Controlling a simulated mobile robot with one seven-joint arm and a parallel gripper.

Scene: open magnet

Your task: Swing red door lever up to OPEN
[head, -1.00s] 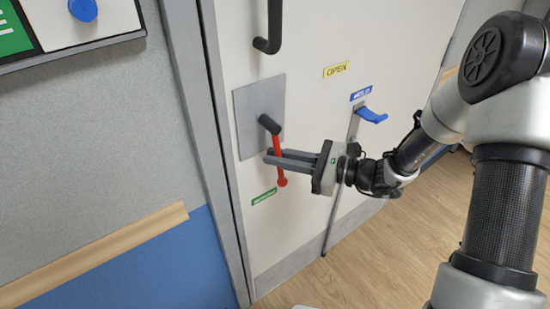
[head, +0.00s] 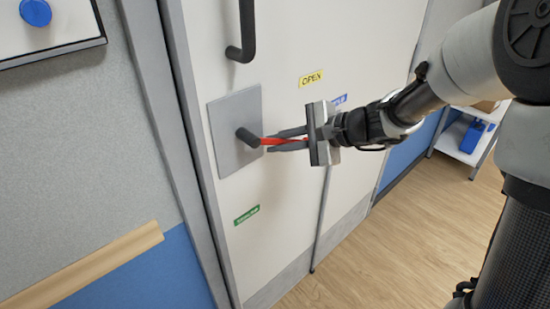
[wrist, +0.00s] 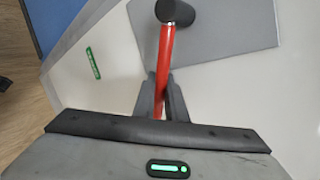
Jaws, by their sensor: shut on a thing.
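The red door lever (head: 270,141) extends right from its dark pivot (head: 248,137) on a grey plate (head: 228,160) on the white door. It lies roughly level, pointing toward my gripper. My gripper (head: 284,140) is shut on the lever's bar, which also shows red in the wrist view (wrist: 165,58) between the two fingers (wrist: 166,100). The lever's free end is hidden by the fingers and palm. A yellow OPEN label (head: 312,78) is on the door, up and right of the lever. A green label (head: 246,215) is below it.
A black handle (head: 246,35) is above the plate. The door frame (head: 165,110) and grey wall (head: 140,80) are at left, with a wooden rail (head: 90,268). A white shelf (head: 462,142) with a blue item stands at back right. Wood floor (head: 400,240) is open.

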